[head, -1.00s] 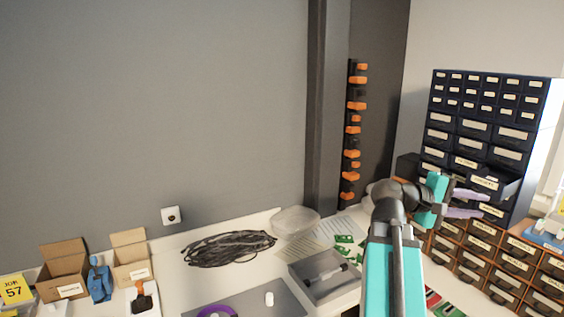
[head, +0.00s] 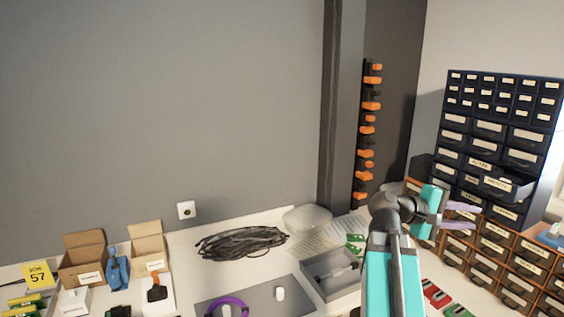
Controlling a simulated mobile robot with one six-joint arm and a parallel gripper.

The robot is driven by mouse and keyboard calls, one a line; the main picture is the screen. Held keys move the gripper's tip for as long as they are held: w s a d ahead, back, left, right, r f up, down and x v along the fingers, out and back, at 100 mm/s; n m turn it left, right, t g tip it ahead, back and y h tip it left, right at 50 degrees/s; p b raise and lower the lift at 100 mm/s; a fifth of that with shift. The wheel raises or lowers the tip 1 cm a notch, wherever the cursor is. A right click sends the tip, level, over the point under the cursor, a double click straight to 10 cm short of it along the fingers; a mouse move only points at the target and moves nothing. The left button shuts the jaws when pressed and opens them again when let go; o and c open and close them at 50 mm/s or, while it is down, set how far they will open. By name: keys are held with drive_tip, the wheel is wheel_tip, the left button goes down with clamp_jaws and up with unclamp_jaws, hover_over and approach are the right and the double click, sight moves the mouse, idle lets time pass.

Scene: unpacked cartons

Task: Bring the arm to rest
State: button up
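My gripper (head: 470,214) is at the right of the head view, at the end of my teal and black arm. It points right, in front of the small-parts drawers. Its two pale lilac fingers show a gap between them, and nothing is seen held. The dark drawer cabinet (head: 489,129) stands behind it, with one drawer (head: 506,187) pulled out just above and to the right of the fingers. How far the fingers are from the drawers cannot be told.
The white bench below holds a grey tray (head: 345,288), a black cable coil (head: 240,243), a clear bowl (head: 307,219), a purple ring (head: 228,303) and open cartons (head: 84,264). Orange drawers (head: 497,248) stand at the right. The space before the grey wall is free.

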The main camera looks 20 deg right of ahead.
drive_tip(key=w+a+f+n+t+y, duration=0.15)
drive_tip(key=w+a+f, duration=0.3)
drive_tip(key=f, duration=0.55)
drive_tip(key=w+a+f+n+t, duration=0.1)
drive_tip(key=w+a+f+n, duration=0.4)
drive_tip(key=f, duration=0.6)
drive_tip(key=w+a+f+y, duration=0.1)
drive_tip(key=a+f+y, duration=0.1)
drive_tip(key=a+f, duration=0.65)
drive_tip(key=w+a+f+y, duration=0.1)
drive_tip(key=a+f, duration=0.2)
drive_tip(key=f, duration=1)
drive_tip(key=s+a+f+n+g+y, duration=0.1)
drive_tip(key=s+a+f+y, duration=0.1)
drive_tip(key=s+a+f, duration=0.5)
drive_tip(key=s+a+f+g+y, duration=0.15)
drive_tip(key=s+a+f, duration=0.25)
drive_tip(key=a+f, duration=0.7)
drive_tip(key=s+a+f+m+g+y, duration=0.1)
drive_tip(key=s+a+f+m+y, duration=0.5)
drive_tip(key=s+a+f, duration=0.4)
drive_tip(key=s+a+y, duration=0.1)
drive_tip(key=a, duration=0.2)
drive_tip(key=shift+s+f, duration=0.2)
drive_tip(key=shift+f, duration=0.2)
